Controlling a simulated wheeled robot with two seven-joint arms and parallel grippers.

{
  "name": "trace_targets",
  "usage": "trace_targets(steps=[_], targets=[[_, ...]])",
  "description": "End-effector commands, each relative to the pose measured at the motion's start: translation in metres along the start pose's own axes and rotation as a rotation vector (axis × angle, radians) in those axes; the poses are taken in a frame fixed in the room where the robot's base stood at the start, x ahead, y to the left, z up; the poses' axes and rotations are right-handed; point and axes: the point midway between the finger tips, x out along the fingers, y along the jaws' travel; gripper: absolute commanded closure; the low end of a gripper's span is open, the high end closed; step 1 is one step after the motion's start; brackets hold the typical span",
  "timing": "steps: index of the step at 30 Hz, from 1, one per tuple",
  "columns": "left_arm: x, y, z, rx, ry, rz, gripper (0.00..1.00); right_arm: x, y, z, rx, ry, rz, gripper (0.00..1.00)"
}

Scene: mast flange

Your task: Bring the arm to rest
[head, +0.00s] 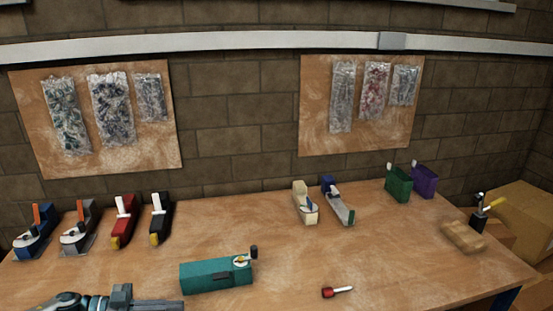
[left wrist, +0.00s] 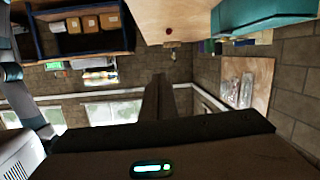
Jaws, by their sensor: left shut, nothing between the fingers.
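My left arm enters the head view at the bottom left edge. Its gripper (head: 168,304) is low over the front of the table, left of and below the teal box, and partly cut off by the frame. In the left wrist view the gripper's fingers (left wrist: 158,98) are together, with nothing seen between them. My right arm and gripper are not in view.
The wooden table (head: 400,265) holds a teal box (head: 215,275) with a crank, close to my left gripper. A red-handled screwdriver (head: 336,292) lies at the front. Several coloured tools line the back left. A wooden block (head: 463,237) sits at right.

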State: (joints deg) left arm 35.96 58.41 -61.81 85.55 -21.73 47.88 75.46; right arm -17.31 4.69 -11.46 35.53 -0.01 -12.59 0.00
Motion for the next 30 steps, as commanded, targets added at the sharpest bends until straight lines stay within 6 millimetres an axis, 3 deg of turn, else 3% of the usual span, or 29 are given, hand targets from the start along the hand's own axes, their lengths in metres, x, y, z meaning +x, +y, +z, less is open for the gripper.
trace_targets(steps=[11, 19, 24, 30], targets=[[0.064, 0.007, -0.004, 0.050, 0.094, -0.145, 1.00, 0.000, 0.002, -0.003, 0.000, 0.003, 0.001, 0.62], [0.122, 0.019, -0.007, 0.047, 0.154, -0.410, 1.00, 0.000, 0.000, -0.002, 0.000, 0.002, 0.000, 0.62], [0.134, 0.029, 0.003, -0.008, 0.116, -0.618, 1.00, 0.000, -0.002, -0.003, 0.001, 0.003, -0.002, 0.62], [0.122, 0.052, 0.033, -0.121, -0.021, -0.831, 1.00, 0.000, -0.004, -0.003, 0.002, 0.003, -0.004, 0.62]])
